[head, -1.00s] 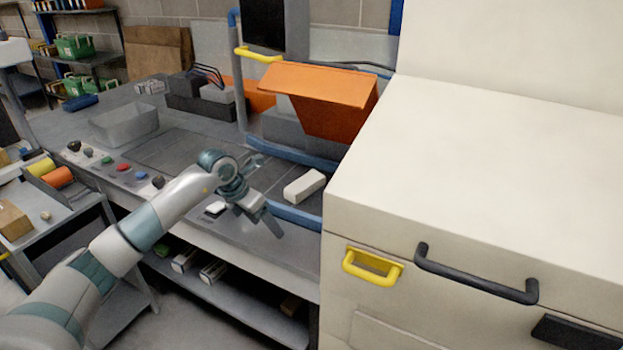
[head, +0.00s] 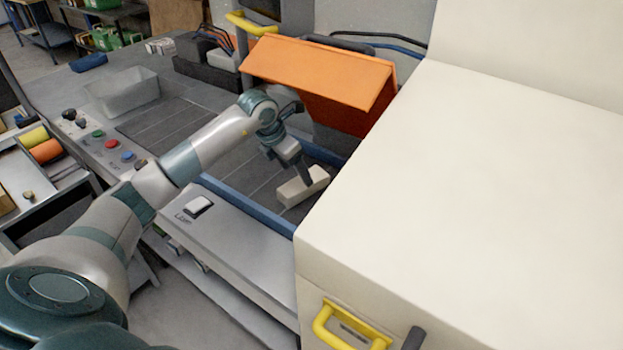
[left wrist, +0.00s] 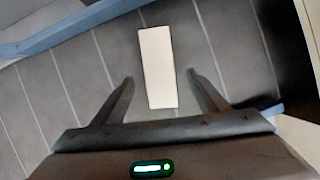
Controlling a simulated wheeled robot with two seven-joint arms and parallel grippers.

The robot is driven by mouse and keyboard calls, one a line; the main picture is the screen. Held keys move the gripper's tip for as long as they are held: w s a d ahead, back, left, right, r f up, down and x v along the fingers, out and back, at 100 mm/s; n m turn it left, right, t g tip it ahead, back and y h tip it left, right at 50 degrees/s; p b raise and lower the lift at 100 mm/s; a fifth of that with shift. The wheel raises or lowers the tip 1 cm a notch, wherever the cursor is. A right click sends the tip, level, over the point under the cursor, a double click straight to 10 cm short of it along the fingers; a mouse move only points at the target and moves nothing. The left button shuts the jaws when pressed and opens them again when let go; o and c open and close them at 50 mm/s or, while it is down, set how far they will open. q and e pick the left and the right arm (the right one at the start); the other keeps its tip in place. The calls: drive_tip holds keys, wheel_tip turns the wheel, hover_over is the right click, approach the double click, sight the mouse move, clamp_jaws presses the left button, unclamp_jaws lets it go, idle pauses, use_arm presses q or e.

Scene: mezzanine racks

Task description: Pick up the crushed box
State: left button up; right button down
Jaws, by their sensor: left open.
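A small white box (head: 303,186) lies on the dark slatted conveyor surface, close to the big cream cabinet; it looks plain, and I cannot make out any crushing. In the left wrist view the white box (left wrist: 157,67) lies lengthwise, with its near end between the two fingers. My left gripper (head: 292,177) is open and above the box, its fingers pointing down at it. In the left wrist view the open fingers of my left gripper (left wrist: 160,85) stand apart on either side, with gaps to the box. My right gripper is not in view.
An orange flap (head: 322,78) hangs just behind my left gripper. The cream cabinet (head: 480,180) blocks the right side. A blue rail (head: 245,203) runs along the conveyor's front. A grey bin (head: 122,92) stands at the left.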

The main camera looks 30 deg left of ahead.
use_arm(q)
drive_tip(key=shift+s+r, duration=0.15)
drive_tip(key=shift+s, duration=0.1)
drive_tip(key=shift+p+x, duration=0.4)
drive_tip(key=shift+x, duration=0.45)
drive_tip(key=shift+w+f, duration=0.25)
drive_tip(key=shift+f, duration=0.05)
